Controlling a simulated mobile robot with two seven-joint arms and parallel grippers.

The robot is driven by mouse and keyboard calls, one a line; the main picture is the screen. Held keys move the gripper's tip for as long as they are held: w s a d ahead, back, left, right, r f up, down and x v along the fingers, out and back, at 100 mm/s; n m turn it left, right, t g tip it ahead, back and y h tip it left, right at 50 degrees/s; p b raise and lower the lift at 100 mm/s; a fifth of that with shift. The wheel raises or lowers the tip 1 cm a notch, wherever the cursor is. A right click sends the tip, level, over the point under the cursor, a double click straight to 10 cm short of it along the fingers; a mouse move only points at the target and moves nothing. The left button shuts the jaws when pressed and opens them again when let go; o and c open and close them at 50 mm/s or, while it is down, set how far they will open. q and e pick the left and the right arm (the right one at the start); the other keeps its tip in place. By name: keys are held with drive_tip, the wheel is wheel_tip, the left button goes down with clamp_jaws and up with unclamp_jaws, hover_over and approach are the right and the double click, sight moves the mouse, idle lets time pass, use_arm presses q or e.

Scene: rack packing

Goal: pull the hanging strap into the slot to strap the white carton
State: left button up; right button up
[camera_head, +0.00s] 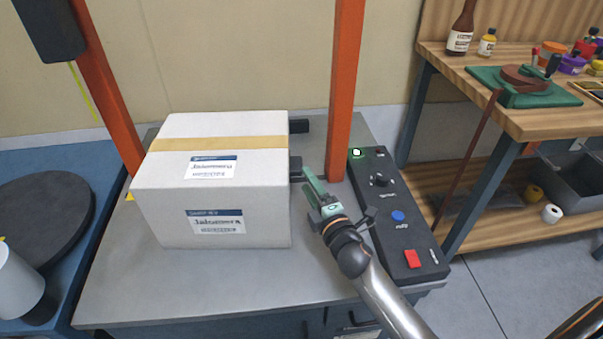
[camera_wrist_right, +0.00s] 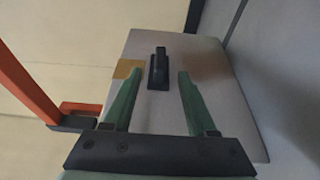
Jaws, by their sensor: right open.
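The white carton (camera_head: 215,195) sits on the grey bench top (camera_head: 130,290), with tan tape across its top and printed labels. It also shows behind my right fingers in the wrist view (camera_wrist_right: 205,60). A thin yellow-green strap (camera_head: 84,95) hangs at upper left below a dark box. A small black block (camera_head: 296,169), possibly the slot part, is at the carton's right side; it also shows in the wrist view (camera_wrist_right: 158,70). My right gripper (camera_head: 308,180) is open, its green fingers facing the block; the wrist view shows nothing held (camera_wrist_right: 159,82). My left gripper is out of view.
Orange posts (camera_head: 345,80) (camera_head: 105,90) rise on both sides of the carton. A black control panel (camera_head: 400,215) with blue and red buttons lies right of my right gripper. Another black block (camera_head: 299,126) is farther back. A wooden workbench (camera_head: 440,52) stands at right.

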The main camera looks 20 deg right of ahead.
drive_tip(key=shift+w, duration=2.6)
clamp_jaws()
unclamp_jaws()
